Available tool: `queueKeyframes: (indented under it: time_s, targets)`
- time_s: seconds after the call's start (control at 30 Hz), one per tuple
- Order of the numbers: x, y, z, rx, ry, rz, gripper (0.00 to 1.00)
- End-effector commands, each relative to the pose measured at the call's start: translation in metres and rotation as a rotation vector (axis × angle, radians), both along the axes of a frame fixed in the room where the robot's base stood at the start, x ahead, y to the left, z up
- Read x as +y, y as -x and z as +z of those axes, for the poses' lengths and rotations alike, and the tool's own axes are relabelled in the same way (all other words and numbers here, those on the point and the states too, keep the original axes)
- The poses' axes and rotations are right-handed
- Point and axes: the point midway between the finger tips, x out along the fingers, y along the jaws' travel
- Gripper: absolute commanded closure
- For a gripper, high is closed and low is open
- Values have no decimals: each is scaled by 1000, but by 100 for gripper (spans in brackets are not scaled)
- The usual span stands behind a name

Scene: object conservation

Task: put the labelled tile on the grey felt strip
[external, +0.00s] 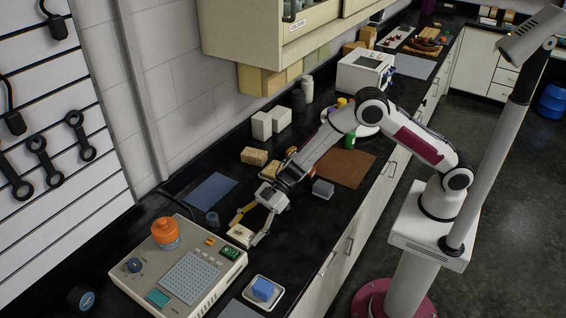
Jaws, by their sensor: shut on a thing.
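My gripper (247,229) is low over the dark bench, just beyond the control box. Its two fingers are closed on a small pale tile (240,236) with a small dark mark on its top face. Whether the tile touches the bench or is held slightly above it cannot be told. A flat grey strip (238,310) lies at the bottom edge of the picture, partly cut off, right of the control box and nearer the camera than my gripper. Another flat grey piece (416,67) lies far back on the bench.
A control box (205,270) with an orange-topped jar (165,232) stands near the tile. A white tray (250,291) holds a blue block (263,289). A blue mat (210,190), brown mat (345,163), grey-blue block (323,189) and rough tan blocks (254,156) lie around the arm.

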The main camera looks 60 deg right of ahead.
Motion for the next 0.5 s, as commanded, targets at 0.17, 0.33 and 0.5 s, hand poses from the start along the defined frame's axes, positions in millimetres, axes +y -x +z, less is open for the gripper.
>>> queueKeyframes:
  time_s: [0.17, 0.33, 0.5]
  targets:
    - [0, 0, 1, -1, 0, 0, 72]
    - [0, 0, 7, -2, -1, 1, 72]
    - [0, 0, 21, -2, -3, 1, 72]
